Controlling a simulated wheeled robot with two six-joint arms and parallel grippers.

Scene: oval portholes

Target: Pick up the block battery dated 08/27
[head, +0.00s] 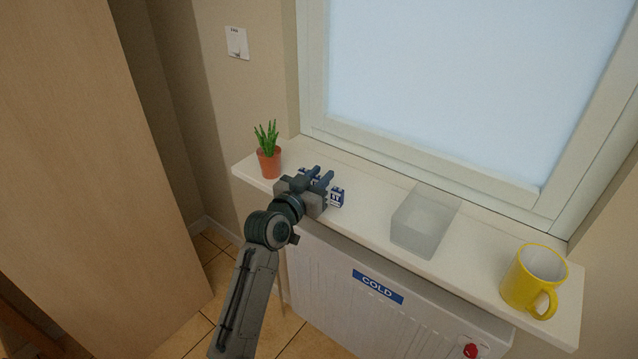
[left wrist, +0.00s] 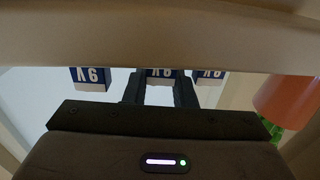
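Several block batteries with blue and white "9 V" labels stand in a row on the windowsill (head: 370,211). One battery (head: 336,197) shows to the right of my left gripper (head: 321,174); others are mostly hidden behind the gripper. The left wrist view shows the row upside down: a left battery (left wrist: 90,78), a middle battery (left wrist: 160,79) and a right battery (left wrist: 208,77). The fingers of my left gripper (left wrist: 160,90) are apart, with the middle battery seen in the gap. I cannot tell whether they touch it. No date is readable. My right gripper is not in view.
A potted plant (head: 269,163) stands at the sill's left end. A clear bin (head: 420,225) stands right of the batteries, and a yellow mug (head: 533,282) at the right end. The window (head: 460,90) rises behind; a radiator (head: 340,275) marked COLD is below.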

